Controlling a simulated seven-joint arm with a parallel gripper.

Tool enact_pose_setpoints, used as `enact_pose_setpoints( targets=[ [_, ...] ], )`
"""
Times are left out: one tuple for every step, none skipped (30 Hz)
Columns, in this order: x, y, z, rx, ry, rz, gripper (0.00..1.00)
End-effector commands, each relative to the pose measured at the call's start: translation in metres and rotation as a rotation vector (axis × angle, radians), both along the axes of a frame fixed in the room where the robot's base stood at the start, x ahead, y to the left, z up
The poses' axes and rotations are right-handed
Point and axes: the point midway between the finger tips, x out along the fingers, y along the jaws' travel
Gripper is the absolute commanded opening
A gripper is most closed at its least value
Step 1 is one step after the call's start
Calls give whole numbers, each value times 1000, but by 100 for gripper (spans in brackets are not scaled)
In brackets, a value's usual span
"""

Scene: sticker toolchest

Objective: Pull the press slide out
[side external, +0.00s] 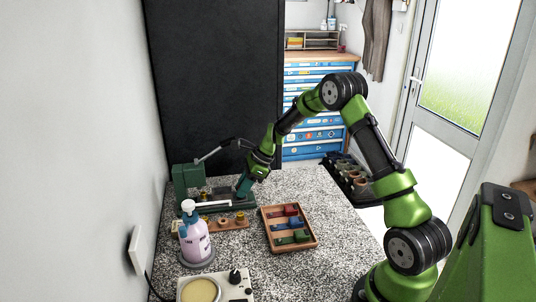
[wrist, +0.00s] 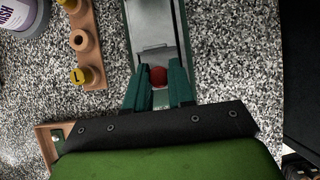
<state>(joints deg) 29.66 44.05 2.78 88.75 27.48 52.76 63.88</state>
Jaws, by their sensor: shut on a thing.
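The green press (side external: 187,180) stands on the speckled counter at the back left, with a lever arm above it. In the wrist view its grey metal slide (wrist: 155,28) lies in a green channel, with a red knob (wrist: 157,77) at the near end. My gripper (side external: 243,188) points down at the right end of the press. In the wrist view the teal fingers of my gripper (wrist: 158,83) are shut on the red knob, one on each side. The fingers and wrist hide the near end of the channel. The knob is hidden in the side view.
A wooden peg rack (side external: 228,224) lies in front of the press, beside a purple bottle (side external: 195,240). A wooden tray (side external: 288,228) with coloured blocks is to the right. A black tray (side external: 345,177) with cups lies at the right edge. A control box (side external: 235,288) is nearest.

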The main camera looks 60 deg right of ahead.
Motion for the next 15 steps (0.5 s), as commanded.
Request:
enact_pose_setpoints(
  targets=[
    [-2, -2, 1, 0, 0, -1, 6],
    [-2, -3, 1, 0, 0, -2, 6],
    [-4, -4, 1, 0, 0, -2, 6],
    [-5, -5, 1, 0, 0, -2, 6],
    [-5, -6, 1, 0, 0, -2, 6],
    [-7, -7, 0, 0, 0, -2, 6],
    [-7, -8, 1, 0, 0, -2, 6],
    [-8, -9, 0, 0, 0, -2, 6],
    [-9, -10, 1, 0, 0, -2, 6],
    [-10, -11, 1, 1, -1, -2, 6],
    [-11, -11, 1, 1, -1, -2, 6],
    [-12, -13, 1, 0, -1, -3, 6],
    [-13, -13, 1, 0, -1, -3, 6],
    [-14, -14, 1, 0, -1, -3, 6],
    [-15, -15, 1, 0, -1, -1, 6]
  ],
)
